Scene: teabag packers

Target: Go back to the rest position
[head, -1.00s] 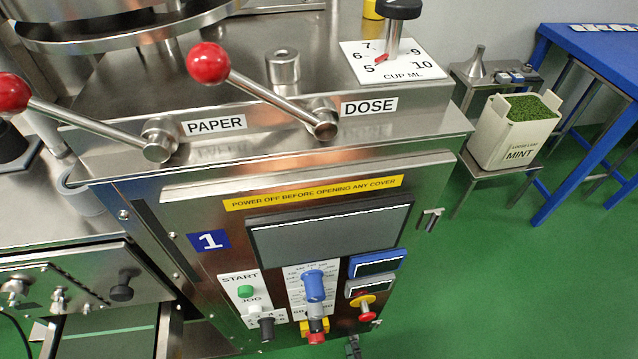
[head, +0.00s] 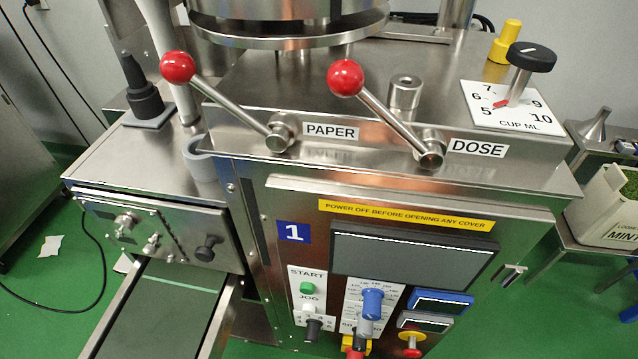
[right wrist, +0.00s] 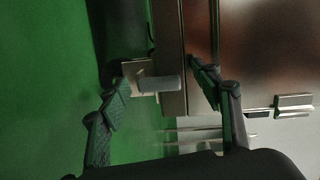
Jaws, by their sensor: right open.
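My right gripper (right wrist: 165,85) shows in the right wrist view, with its two dark fingers spread apart and nothing between them. A small grey cylindrical part (right wrist: 160,84) on a light plate appears beyond the fingers, and the steel cabinet side (right wrist: 172,40) lies behind. I cannot tell whether a fingertip touches the cabinet. Neither gripper shows in the head view. There the teabag machine marked 1 (head: 293,233) stands in front of me, with a red-knobbed PAPER lever (head: 178,67) and a red-knobbed DOSE lever (head: 345,77), both leaning up to the left.
A discharge chute (head: 165,300) sticks out at the lower left. A stand with a mint bin (head: 610,215) is at the right. A black cable (head: 95,235) and paper scraps (head: 51,245) lie on the green floor at the left.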

